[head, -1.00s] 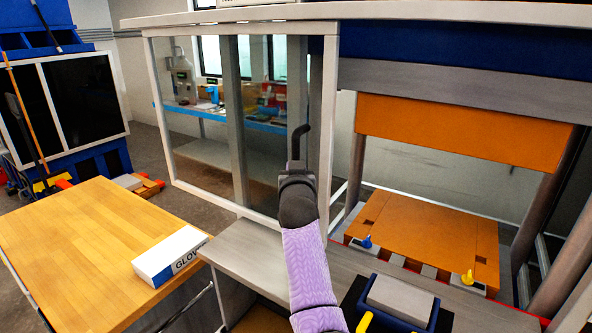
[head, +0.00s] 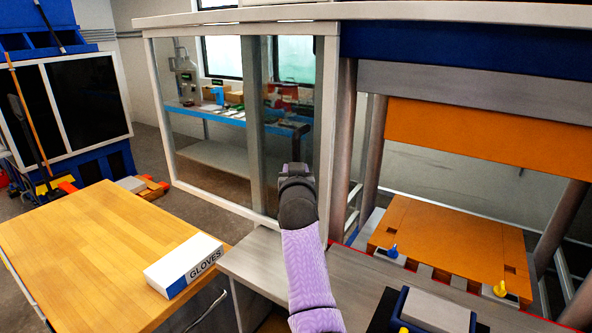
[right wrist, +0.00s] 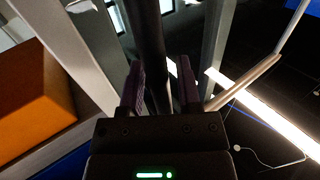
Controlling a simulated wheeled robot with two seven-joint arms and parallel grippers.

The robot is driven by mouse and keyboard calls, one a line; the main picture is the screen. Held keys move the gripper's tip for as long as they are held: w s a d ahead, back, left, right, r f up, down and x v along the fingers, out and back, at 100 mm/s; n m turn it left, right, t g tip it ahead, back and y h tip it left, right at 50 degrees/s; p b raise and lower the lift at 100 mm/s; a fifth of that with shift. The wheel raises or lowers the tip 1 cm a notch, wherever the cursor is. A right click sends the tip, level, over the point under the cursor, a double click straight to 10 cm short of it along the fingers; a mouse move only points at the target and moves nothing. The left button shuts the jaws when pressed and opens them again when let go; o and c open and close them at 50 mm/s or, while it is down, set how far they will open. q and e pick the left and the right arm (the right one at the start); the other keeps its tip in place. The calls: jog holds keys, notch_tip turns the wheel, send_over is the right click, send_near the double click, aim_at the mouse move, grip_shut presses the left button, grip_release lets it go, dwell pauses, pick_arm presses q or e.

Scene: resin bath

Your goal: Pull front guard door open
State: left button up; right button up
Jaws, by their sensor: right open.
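The guard door, a light grey frame with clear panes (head: 210,150) and a dark middle upright, stands left of centre in the head view. I cannot tell how far open it is. My right gripper (head: 297,172), at the end of the purple-sleeved arm, is in front of the door's lower right part; its fingertips are hidden there. In the right wrist view my right gripper (right wrist: 160,88) is open, with a dark upright bar (right wrist: 150,40), likely the handle, in line between its fingers. I cannot tell whether they touch it. My left gripper is not in view.
A wooden table (head: 90,255) with a glove box (head: 185,262) stands at the left. A grey ledge (head: 262,262) lies under my right arm. The press with its orange plate (head: 450,240) is at the right. Floor shows between table and door.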

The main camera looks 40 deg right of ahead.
jog(key=shift+o, duration=0.8)
jog(key=shift+r, duration=0.1)
